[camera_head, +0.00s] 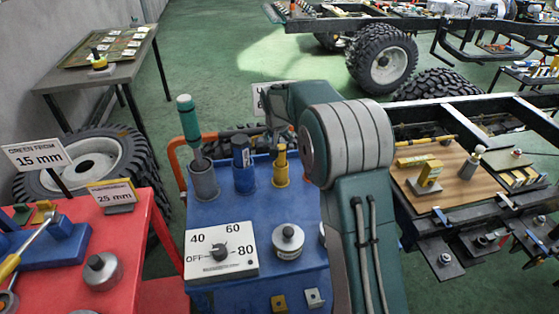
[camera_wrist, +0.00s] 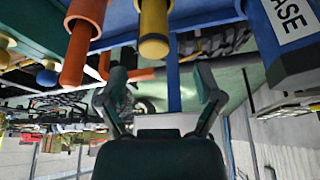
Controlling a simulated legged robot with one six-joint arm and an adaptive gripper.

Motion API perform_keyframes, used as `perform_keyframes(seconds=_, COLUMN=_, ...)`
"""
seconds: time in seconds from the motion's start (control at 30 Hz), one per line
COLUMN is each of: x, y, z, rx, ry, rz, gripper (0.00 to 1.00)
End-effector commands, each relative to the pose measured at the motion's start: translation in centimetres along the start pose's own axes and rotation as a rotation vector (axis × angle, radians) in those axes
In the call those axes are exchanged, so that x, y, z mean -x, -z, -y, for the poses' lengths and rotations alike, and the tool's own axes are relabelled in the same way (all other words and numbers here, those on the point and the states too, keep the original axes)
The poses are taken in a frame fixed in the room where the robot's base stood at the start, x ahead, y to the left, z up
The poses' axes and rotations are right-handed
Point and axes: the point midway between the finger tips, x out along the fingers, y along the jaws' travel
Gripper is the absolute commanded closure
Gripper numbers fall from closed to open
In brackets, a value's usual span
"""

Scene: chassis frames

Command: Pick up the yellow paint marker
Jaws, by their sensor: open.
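The yellow paint marker appears to be the upright yellow cylinder (camera_head: 280,167) at the back of the blue cart, right of a blue container. A yellow cylinder (camera_wrist: 154,28) also shows at the top middle of the wrist view, beyond my fingertips and apart from them. My gripper (camera_wrist: 163,88) is open and empty, with one finger on each side of the wrist view. In the head view my gripper is close to the yellow cylinder's top, partly hidden by my arm; I cannot tell the exact gap there.
The blue container (camera_head: 243,168) and a grey cup (camera_head: 203,182) with a green-handled tool stand left of the yellow cylinder. An orange-red cylinder (camera_wrist: 80,38) is beside it in the wrist view. A dial panel (camera_head: 221,251) and a round metal weight (camera_head: 288,241) sit nearer on the cart.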

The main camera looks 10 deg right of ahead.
Motion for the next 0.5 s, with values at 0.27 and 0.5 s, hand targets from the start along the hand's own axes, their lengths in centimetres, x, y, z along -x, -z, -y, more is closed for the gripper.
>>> perform_keyframes(seconds=0.27, x=-2.7, y=-0.1, z=-0.3, rx=-0.002, ry=0.001, rz=0.001, gripper=0.16)
perform_keyframes(seconds=0.5, x=-6.2, y=-0.4, z=0.0, rx=-0.001, ry=-0.001, rz=0.0, gripper=0.16)
